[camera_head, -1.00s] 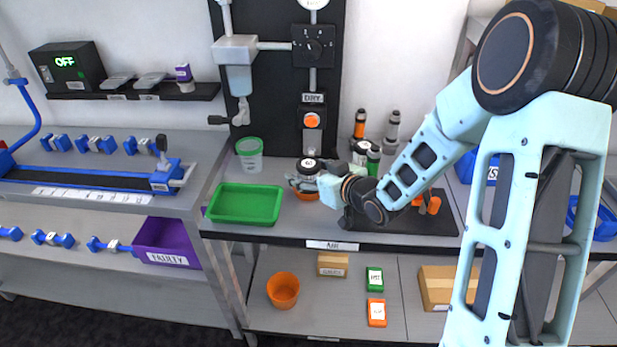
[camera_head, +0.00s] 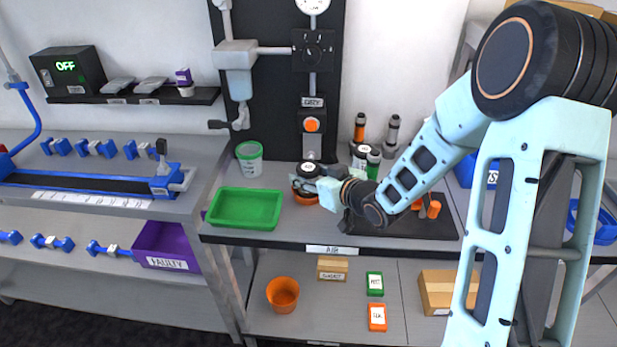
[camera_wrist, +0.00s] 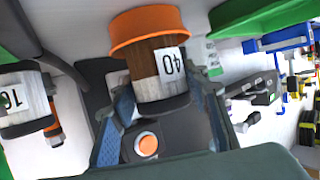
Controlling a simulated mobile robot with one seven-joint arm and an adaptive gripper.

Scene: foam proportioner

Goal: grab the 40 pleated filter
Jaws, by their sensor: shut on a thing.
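The 40 pleated filter (camera_wrist: 160,68) is a brown and white pleated cylinder with a white label reading 40, upside down in the wrist view. It has a dark end cap, and its other end sits in an orange cup-like piece (camera_wrist: 147,27). In the head view its dark top (camera_head: 309,169) shows beside the green tray, on the bench. My gripper (camera_wrist: 162,118) has one finger on each side of the filter near its dark end and is shut on it. It also shows in the head view (camera_head: 308,184), where my fingers partly hide the filter.
A second filter with a white label (camera_wrist: 25,100) stands close by at the left of the wrist view. In the head view, the green tray (camera_head: 212,221) is left of my gripper, a green-lidded jar (camera_head: 249,158) behind it, and a dark mat (camera_head: 400,232) to the right.

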